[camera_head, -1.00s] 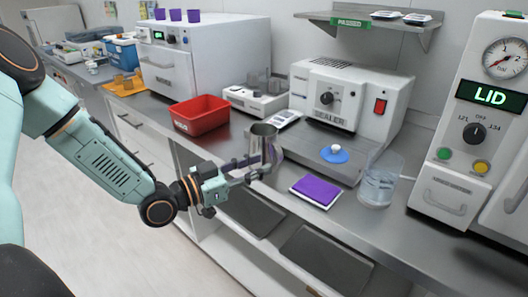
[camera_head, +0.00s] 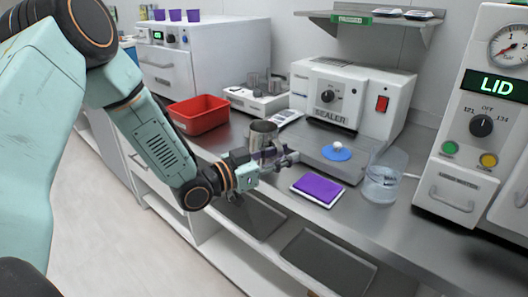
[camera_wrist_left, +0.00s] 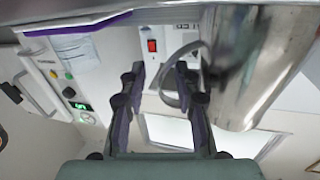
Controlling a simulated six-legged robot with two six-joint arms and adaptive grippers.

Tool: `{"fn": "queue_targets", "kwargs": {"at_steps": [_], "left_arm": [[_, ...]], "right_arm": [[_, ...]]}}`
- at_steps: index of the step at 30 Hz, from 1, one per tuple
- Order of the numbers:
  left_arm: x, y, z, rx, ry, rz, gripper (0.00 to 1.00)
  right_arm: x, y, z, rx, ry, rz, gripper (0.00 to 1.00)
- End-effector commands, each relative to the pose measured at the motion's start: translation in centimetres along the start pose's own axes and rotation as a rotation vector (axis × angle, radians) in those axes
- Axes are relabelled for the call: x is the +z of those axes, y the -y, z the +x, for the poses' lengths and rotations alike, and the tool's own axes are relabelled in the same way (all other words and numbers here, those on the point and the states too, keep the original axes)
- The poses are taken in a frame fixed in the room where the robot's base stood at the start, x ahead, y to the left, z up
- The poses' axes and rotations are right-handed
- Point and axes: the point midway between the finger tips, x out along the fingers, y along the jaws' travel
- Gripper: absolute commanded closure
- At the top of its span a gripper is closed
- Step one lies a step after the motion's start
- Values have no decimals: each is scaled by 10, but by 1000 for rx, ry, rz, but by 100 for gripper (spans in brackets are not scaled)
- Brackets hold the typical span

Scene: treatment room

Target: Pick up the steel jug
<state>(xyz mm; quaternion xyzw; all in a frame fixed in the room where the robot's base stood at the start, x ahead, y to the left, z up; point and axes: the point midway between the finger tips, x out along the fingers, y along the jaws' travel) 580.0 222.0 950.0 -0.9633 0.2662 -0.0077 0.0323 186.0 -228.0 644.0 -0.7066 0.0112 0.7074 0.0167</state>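The steel jug (camera_head: 263,134) stands upright near the front of the steel counter, between the red bin and the purple pad. My left gripper (camera_head: 284,157) is in front of the jug's lower part and overlaps it in the head view. In the left wrist view my left gripper (camera_wrist_left: 158,92) is open, its two dark fingers apart. The jug's shiny body (camera_wrist_left: 245,75) fills the right side, and its curved handle shows partly in the gap between the fingers. Contact with the handle cannot be made out. My right gripper is in neither view.
A red bin (camera_head: 199,114) stands left of the jug. The white sealer (camera_head: 345,96) stands behind. The counter's front edge is close below the gripper.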

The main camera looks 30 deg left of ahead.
Motion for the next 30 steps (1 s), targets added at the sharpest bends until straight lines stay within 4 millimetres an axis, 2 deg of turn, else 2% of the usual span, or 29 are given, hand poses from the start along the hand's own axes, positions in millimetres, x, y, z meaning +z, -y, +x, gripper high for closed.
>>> {"fn": "queue_targets", "kwargs": {"at_steps": [8, 19, 30], "left_arm": [[-1, 0, 1, -1, -1, 0, 69], [-1, 0, 1, 0, -1, 0, 100], [-1, 0, 1, -1, -2, 1, 100]], "right_arm": [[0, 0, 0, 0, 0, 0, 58], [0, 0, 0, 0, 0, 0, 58], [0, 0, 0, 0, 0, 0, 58]]}}
